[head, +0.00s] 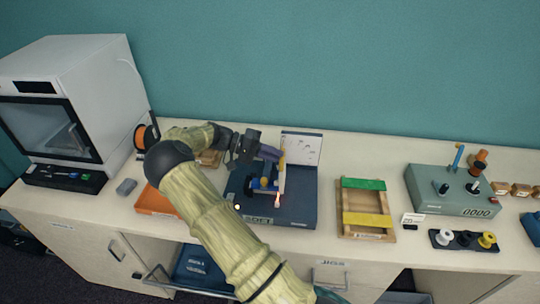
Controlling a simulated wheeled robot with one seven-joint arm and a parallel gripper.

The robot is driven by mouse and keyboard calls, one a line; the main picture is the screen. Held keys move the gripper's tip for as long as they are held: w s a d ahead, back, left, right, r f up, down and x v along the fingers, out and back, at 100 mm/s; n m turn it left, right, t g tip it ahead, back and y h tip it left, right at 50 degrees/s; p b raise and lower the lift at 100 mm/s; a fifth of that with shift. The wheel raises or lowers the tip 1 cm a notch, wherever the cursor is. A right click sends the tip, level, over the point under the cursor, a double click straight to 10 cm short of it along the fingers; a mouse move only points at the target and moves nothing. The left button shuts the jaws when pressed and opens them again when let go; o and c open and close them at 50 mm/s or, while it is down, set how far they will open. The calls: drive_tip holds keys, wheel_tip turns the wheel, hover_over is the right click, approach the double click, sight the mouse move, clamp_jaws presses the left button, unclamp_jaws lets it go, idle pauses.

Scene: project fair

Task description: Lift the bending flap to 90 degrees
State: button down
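The bender (296,210) is a dark blue, box-shaped device with a partly hidden label on its front, near the middle of the counter. A thin pale upright piece (282,180), seen nearly edge-on, stands on it and looks like the bending flap; its exact angle cannot be read. An orange glow shows at its lower front end. My gripper (272,157) reaches in from the left, close to this piece's upper left side. Whether it touches is unclear. Its fingers are small and partly hidden, so their opening does not show. Small blue and yellow parts sit below it.
A white marked panel (302,146) stands behind the bender. A wooden frame with green and yellow bars (345,220) lies to the right, then a grey-green control box (458,205). An orange tray (152,203) and a white cabinet machine (100,70) are left.

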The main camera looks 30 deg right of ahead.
drive_tip(key=c, duration=1.4)
unclamp_jaws()
drive_tip(key=shift+w+f, duration=0.1)
drive_tip(key=shift+f, duration=0.25)
drive_tip(key=shift+c, duration=0.2)
drive_tip(key=shift+s+d+r, duration=0.15)
drive_tip(key=shift+s+d, duration=0.05)
drive_tip(key=shift+w+a, duration=0.1)
drive_tip(key=b+v, duration=0.3)
drive_tip(key=v, duration=0.8)
drive_tip(key=shift+w+a+r+b, duration=0.2)
drive_tip(key=shift+a+b, duration=0.1)
drive_tip(key=shift+d, duration=0.1)
